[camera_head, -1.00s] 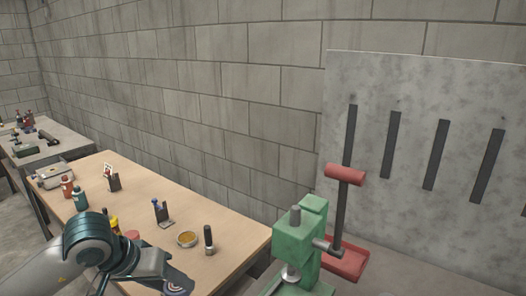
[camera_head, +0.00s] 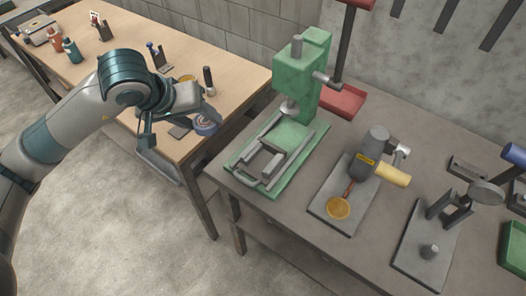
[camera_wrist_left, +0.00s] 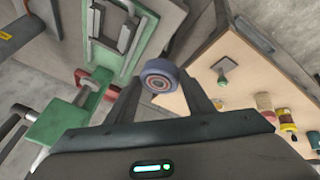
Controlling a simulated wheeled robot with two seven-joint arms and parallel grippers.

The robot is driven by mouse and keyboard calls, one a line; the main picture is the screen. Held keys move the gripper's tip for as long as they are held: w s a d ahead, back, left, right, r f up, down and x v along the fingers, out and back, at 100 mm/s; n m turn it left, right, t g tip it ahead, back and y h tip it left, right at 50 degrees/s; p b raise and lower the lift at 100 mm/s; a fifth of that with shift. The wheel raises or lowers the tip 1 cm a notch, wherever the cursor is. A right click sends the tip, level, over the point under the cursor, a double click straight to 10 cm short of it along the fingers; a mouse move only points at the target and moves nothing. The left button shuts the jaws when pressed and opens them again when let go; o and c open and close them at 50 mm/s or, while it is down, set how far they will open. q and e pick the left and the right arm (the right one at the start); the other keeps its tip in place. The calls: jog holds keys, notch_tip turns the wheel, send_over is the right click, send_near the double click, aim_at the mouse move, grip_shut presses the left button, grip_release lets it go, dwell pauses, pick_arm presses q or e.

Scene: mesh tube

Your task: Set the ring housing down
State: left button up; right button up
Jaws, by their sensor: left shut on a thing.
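The ring housing (camera_head: 205,125) is a small blue-grey ring with a reddish centre. My left gripper (camera_head: 193,125) is shut on it near the right front corner of the wooden table. In the left wrist view the ring housing (camera_wrist_left: 160,76) sits between the tips of the two dark fingers of my left gripper (camera_wrist_left: 161,86). It appears held above the gap between the two tables; its exact height is hard to tell. My right gripper is not in view.
A green press (camera_head: 305,85) stands on the grey bench (camera_head: 270,206). A plate with a mallet (camera_head: 370,155) and a gold ring (camera_head: 338,208) lies to its right. The wooden table (camera_head: 232,72) holds a dark upright bolt (camera_head: 208,80) and several bottles. Bare floor lies in front.

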pick_arm(q)
jog(key=s+d+n+y, duration=0.2)
jog(key=s+d+n, duration=0.2)
jog(key=d, duration=0.3)
jog(key=s+d+r+n+y, duration=0.1)
jog(key=s+d+n+y, duration=0.1)
jog(key=d, duration=0.6)
jog(key=s+d+r+n+y+p, duration=0.1)
jog(key=s+d+n+y, duration=0.1)
jog(key=s+d+n, duration=0.3)
jog(key=shift+s+d+r+n+y, duration=0.3)
jog(key=shift+d+n, duration=0.7)
jog(key=shift+d, duration=0.3)
jog(key=shift+f, duration=0.1)
jog(key=w+a+f+p, duration=0.4)
jog(key=w, duration=0.1)
jog(key=w+a+f+p, duration=0.2)
jog(key=w+a, duration=0.1)
jog(key=shift+w+f, duration=0.1)
jog(key=shift+w, duration=0.1)
jog(key=shift+c, duration=0.2)
jog(key=shift+w+a+f, duration=0.25)
jog(key=shift+a+f, duration=0.05)
jog(key=shift+f, duration=0.05)
